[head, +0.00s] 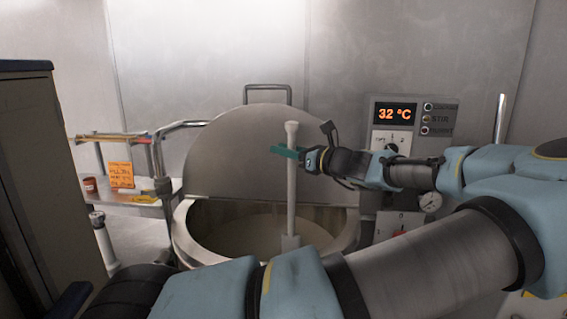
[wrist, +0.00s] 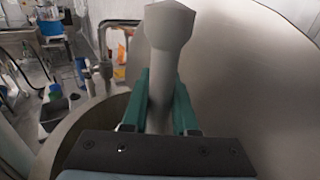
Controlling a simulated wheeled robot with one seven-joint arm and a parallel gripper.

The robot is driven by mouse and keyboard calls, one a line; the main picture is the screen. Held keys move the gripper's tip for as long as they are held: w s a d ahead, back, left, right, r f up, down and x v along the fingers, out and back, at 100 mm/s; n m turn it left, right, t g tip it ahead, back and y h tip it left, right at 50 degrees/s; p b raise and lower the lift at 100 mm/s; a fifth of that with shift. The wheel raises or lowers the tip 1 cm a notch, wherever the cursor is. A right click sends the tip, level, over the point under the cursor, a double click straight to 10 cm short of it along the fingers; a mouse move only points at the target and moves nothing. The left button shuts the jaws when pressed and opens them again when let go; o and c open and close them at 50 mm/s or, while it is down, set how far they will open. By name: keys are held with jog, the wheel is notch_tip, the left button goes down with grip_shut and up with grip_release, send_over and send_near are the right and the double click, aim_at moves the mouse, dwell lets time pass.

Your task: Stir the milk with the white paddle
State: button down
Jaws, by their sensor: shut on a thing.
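The white paddle (head: 292,190) stands upright over the open steel vat (head: 186,238) in the head view. Its broad lower end (head: 290,242) is down inside the vat's mouth. Pale milk (head: 240,240) shows in the vat; I cannot tell how deep the paddle sits in it. My gripper (head: 288,152) has its green fingers shut on the paddle's shaft, below the knobbed top. The wrist view also shows the green fingers (wrist: 160,105) on both sides of the paddle's shaft (wrist: 160,75). My arm hides the vat's front.
The vat's round lid (head: 240,150) stands raised behind the opening. A control panel (head: 400,135) reading 32 °C is at the right. A side table (head: 160,190) with an orange note (head: 121,175) stands left. A tall cabinet (head: 40,170) borders the left edge.

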notch_tip(320, 180, up, 21)
jog(key=shift+f, duration=0.15)
dwell(0.9)
jog(key=shift+s, duration=0.1)
dwell(1.7)
